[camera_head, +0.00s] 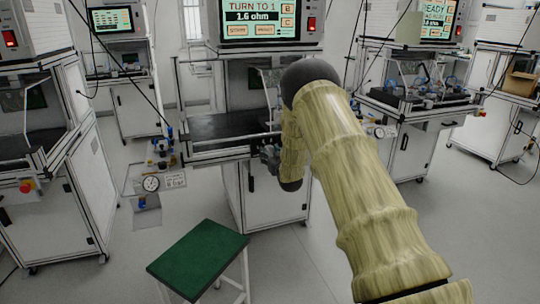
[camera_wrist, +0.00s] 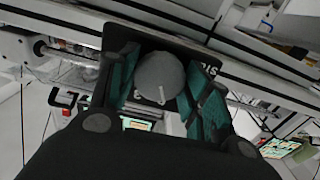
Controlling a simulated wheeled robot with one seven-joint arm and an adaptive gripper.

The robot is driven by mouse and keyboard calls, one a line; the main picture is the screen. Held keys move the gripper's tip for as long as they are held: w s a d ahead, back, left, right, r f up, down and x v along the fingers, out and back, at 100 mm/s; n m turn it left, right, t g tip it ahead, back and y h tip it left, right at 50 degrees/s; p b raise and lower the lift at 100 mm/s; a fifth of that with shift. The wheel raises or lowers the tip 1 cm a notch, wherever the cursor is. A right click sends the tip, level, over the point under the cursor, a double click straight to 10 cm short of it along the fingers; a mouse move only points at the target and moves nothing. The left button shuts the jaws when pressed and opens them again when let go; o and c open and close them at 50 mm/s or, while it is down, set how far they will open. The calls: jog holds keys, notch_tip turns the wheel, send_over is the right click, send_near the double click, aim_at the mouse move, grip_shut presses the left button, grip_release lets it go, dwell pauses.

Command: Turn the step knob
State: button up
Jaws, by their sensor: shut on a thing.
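The step knob (camera_wrist: 160,77) is a round grey knob with a small white mark, seated on a dark plate in the wrist view. My gripper (camera_wrist: 165,92) has its teal-padded fingers on both sides of the knob and is shut on it. In the head view my arm covers the knob, and only a dark part of my gripper (camera_head: 268,155) shows at the workstation's front edge. The workstation screen (camera_head: 264,18) reads "TURN TO 1" and "1.6 ohm", with buttons below.
A green-topped stool (camera_head: 198,260) stands on the floor in front of the workstation. Other workstations stand left and right. An open cardboard box (camera_head: 520,80) sits at the far right.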

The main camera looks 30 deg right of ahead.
jog(key=n+b, duration=0.1)
jog(key=n, duration=0.3)
jog(key=shift+f, duration=0.15)
jog(key=shift+n+b, duration=0.65)
jog(key=shift+n, duration=1.15)
jog(key=o, duration=1)
jog(key=shift+o, duration=0.2)
jog(key=v, duration=1.2)
jog(key=shift+d, duration=0.1)
